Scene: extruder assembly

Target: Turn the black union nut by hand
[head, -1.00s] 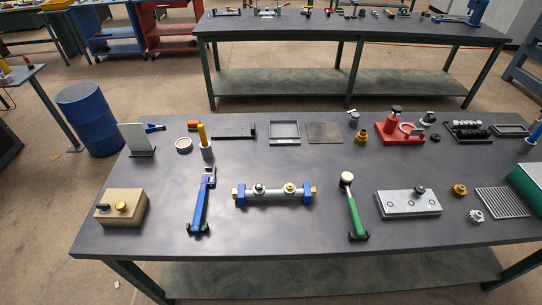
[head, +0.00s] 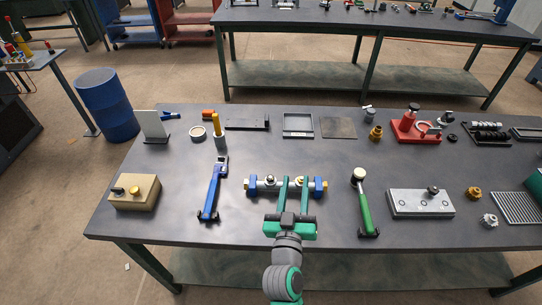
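My gripper (head: 294,180) is in the head view at the middle front of the bench. Its two green fingers point away from me, apart, with their tips over the pipe assembly (head: 258,189). That assembly is a silver bar between two blue supports, with a dark-and-silver fitting (head: 270,181) left of the fingers and a brass fitting between or behind them. I cannot tell whether the fingers touch it. Small black parts show on the tan block (head: 147,198) and as a black ring (head: 452,138) at the right. I cannot tell which part is the black union nut.
A blue wrench (head: 212,195) lies left of the assembly and a green-handled hammer (head: 365,207) right of it. A grey plate (head: 420,205) lies further right. Several parts line the back of the bench (head: 330,155). Bare surface lies behind the assembly.

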